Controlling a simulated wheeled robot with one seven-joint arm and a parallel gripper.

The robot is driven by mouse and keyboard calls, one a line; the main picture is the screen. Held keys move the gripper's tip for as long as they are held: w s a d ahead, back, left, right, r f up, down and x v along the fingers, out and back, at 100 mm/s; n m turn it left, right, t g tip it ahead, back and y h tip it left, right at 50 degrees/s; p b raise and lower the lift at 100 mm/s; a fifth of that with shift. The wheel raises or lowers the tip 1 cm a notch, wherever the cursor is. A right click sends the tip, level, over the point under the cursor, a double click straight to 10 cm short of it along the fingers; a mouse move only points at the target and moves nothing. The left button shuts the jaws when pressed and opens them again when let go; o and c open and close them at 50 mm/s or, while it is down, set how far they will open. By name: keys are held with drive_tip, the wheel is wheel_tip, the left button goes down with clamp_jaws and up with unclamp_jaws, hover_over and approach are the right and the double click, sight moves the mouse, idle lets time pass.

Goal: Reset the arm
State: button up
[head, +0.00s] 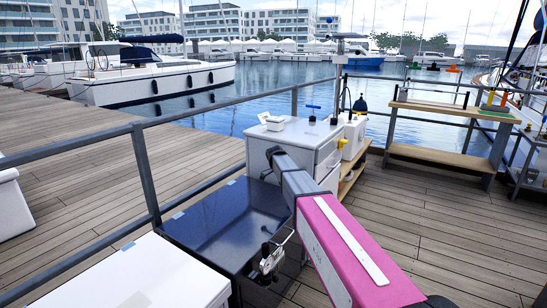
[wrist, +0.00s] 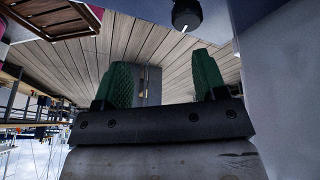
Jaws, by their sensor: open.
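My gripper (wrist: 165,82) shows in the wrist view with its two green ribbed fingers well apart and nothing between them. The wrist picture looks upside down, with deck planks at the top and bright sky low at the left. In the head view my pink and grey arm (head: 345,245) reaches from the lower right up towards the white cabinet. I cannot make out the fingers in the head view.
A dark blue glossy box top (head: 215,222) lies left of my arm, beside a white top (head: 135,278). A white drawer cabinet (head: 325,160) stands ahead. A wooden bench (head: 445,158) is at the right. A grey railing (head: 145,175) borders the water. Deck right of my arm is clear.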

drive_tip(key=s+d+f+n+y, duration=0.1)
drive_tip(key=s+d+f+n, duration=0.2)
drive_tip(key=s+n, duration=0.3)
drive_tip(key=s+d+f+n+y, duration=0.1)
drive_tip(key=s+d+f+n, duration=0.2)
drive_tip(key=s, duration=1.3)
drive_tip(key=s+d+f+n+t+y, duration=0.1)
drive_tip(key=s+d+f+n, duration=0.3)
drive_tip(key=s+n, duration=0.5)
drive_tip(key=shift+s+f+y, duration=0.5)
drive_tip(key=shift+s+f, duration=0.2)
drive_tip(key=shift+s, duration=0.2)
